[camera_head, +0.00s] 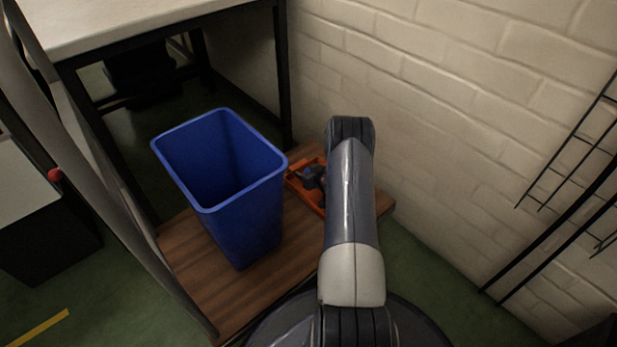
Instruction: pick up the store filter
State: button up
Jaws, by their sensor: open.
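I cannot make out the store filter for certain. A small dark grey-blue thing (312,177) lies in or over an orange tray (307,199) on the wooden board, and my arm partly covers it. I cannot tell whether it is the filter. My arm rises from the bottom of the view and bends over near the tray. My gripper does not show; the arm hides what lies beyond its bend.
An empty-looking tall blue bin (238,210) stands on the wooden surface (190,265), left of the tray. A white brick wall (450,120) closes off the right, with a black wire rack (575,170). A black-legged table (130,25) stands behind.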

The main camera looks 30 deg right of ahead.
jog(key=c, duration=1.1)
jog(key=shift+o, duration=0.2)
jog(key=shift+r, duration=0.15)
notch_tip(320, 180, up, 10)
jog(key=p, duration=0.4)
